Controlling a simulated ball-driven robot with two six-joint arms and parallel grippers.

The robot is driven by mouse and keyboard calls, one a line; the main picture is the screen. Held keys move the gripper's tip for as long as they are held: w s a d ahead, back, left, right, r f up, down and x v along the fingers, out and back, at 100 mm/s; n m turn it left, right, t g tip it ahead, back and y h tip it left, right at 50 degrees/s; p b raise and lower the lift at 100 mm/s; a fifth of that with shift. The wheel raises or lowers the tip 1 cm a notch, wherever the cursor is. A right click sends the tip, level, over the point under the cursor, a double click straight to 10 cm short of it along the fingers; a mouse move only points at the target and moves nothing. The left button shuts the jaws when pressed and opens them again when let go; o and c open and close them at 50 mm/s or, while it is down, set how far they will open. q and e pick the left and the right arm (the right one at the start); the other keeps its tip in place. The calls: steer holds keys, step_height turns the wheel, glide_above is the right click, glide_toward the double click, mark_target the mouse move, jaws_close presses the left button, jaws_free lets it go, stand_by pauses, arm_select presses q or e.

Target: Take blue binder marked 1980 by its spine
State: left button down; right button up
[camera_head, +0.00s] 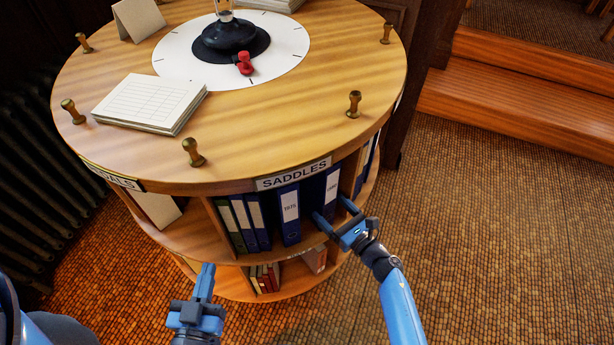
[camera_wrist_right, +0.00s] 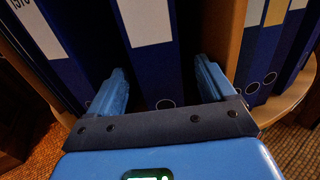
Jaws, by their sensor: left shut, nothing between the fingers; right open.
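A blue binder (camera_head: 331,190) with a white spine label stands upright in the SADDLES bay of the round shelf, the rightmost of the binders there. Its label is too small to read surely. To its left stands a blue binder (camera_head: 289,208) marked 1975. My right gripper (camera_head: 334,212) is open at the lower part of the rightmost binder. In the right wrist view my right gripper's fingers (camera_wrist_right: 163,90) lie either side of a blue spine (camera_wrist_right: 155,70), whose label is cut off by the frame. Contact is unclear. My left gripper (camera_head: 207,268) is shut and empty, in front of the shelf.
A wooden divider (camera_wrist_right: 225,35) stands right of the gripped-around spine, with more binders beyond it. Thinner binders (camera_head: 243,222) fill the bay's left part. The round top (camera_head: 260,110) overhangs the bay. Wooden steps (camera_head: 520,90) are at the right; the floor in front is clear.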

steer(key=x, duration=0.6)
steer(key=shift+a, duration=0.15)
steer(key=shift+c, duration=0.5)
steer(key=c, duration=1.4)
steer(key=shift+w+r, duration=0.1)
